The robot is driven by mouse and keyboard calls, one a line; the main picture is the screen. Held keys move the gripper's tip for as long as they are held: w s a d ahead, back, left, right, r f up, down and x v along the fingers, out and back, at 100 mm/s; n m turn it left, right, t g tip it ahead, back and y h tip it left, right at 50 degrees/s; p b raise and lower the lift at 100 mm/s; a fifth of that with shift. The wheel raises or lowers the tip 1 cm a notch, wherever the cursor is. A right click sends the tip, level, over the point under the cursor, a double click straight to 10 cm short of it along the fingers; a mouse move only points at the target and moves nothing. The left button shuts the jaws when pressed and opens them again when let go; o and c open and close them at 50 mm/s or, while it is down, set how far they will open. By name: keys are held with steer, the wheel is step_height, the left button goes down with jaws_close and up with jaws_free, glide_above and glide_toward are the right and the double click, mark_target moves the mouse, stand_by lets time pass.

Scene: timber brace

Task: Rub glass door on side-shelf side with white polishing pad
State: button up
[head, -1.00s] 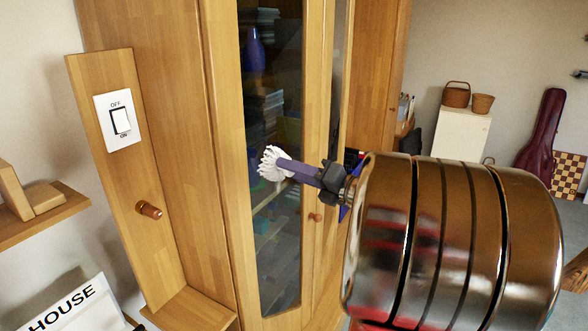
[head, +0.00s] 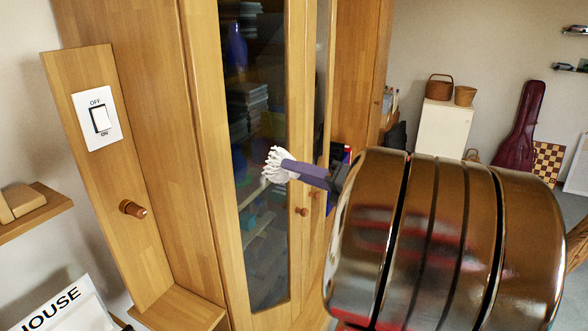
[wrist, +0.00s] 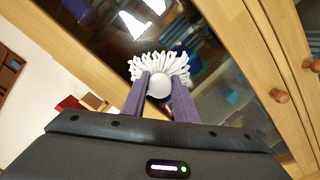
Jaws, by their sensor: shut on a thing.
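The white polishing pad (head: 276,165) is a fringed, mop-like head. My gripper (head: 300,171) has purple fingers and is shut on it; the wrist view shows the pad (wrist: 160,70) between the two fingers. The pad is in front of the glass door (head: 262,110), a tall dark pane in a wooden frame, near the pane's right part in the head view. In the wrist view the glass (wrist: 200,45) lies behind the pad. I cannot tell whether the pad touches the glass.
A wooden side panel with a light switch (head: 97,105) and a peg (head: 132,208) stands left of the door. A side shelf (head: 30,215) is at the far left. Wooden knobs (head: 302,211) sit on the door frames. Open floor and a white cabinet (head: 440,126) are at the right.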

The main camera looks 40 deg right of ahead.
steer(key=shift+s, duration=0.1)
steer(key=shift+v, duration=1.4)
steer(key=shift+f, duration=0.1)
